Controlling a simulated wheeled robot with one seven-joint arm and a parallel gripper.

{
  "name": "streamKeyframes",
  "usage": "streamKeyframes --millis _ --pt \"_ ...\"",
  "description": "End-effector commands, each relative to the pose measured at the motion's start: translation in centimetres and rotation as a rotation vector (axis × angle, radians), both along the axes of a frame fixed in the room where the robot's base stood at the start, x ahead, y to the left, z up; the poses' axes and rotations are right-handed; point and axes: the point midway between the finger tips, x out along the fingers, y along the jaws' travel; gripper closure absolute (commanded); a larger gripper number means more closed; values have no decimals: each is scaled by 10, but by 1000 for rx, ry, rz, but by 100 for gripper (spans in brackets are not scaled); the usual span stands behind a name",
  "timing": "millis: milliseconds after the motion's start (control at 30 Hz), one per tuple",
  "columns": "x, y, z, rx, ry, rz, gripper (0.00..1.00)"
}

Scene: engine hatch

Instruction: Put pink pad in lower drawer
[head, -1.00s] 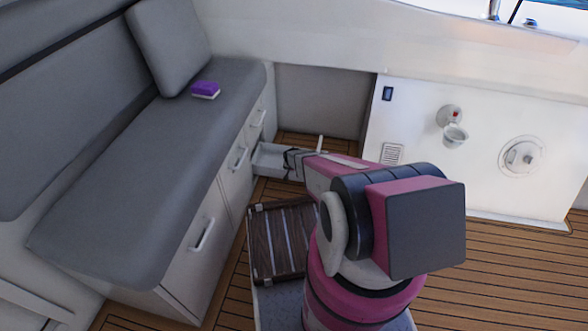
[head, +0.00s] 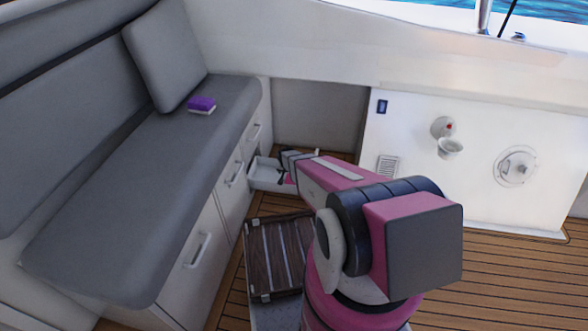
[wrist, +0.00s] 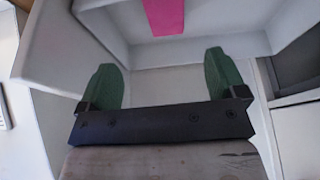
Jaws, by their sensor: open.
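The lower drawer (head: 268,176) stands pulled out from the cabinet under the grey bench. In the wrist view, the pink pad (wrist: 165,15) shows at the top edge, over the white drawer interior (wrist: 210,22); its far end is cut off. My gripper (wrist: 165,75) is open, its two green fingers spread with nothing between them. In the head view, my gripper (head: 288,160) is at the right side of the open drawer, partly hidden by its own wrist. The pad is apart from the fingers.
A purple and white sponge (head: 202,104) lies on the grey bench seat (head: 140,190) by a cushion (head: 165,55). A dark slatted wooden panel (head: 275,258) is in front of the cabinet. A white wall stands behind; open wooden floor (head: 510,270) lies to the right.

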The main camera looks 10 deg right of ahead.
Motion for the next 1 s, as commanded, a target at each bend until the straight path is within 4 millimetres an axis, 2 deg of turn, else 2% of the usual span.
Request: streamKeyframes --millis 33,167,200,300,400,500,600,700,1000 --pt "-17 -3 30 -3 15 11 10" --pt "-64 -8 109 -7 96 68 10" --pt "-81 -9 134 -6 124 92 10" --pt "-125 -10 192 7 194 158 10" --pt "-167 -9 241 28 253 225 10" --pt "-203 -7 277 52 302 287 10" --pt "-226 -5 300 71 333 334 10" --pt "-238 -4 311 82 350 361 10" --pt "-239 -4 313 86 356 370 10"
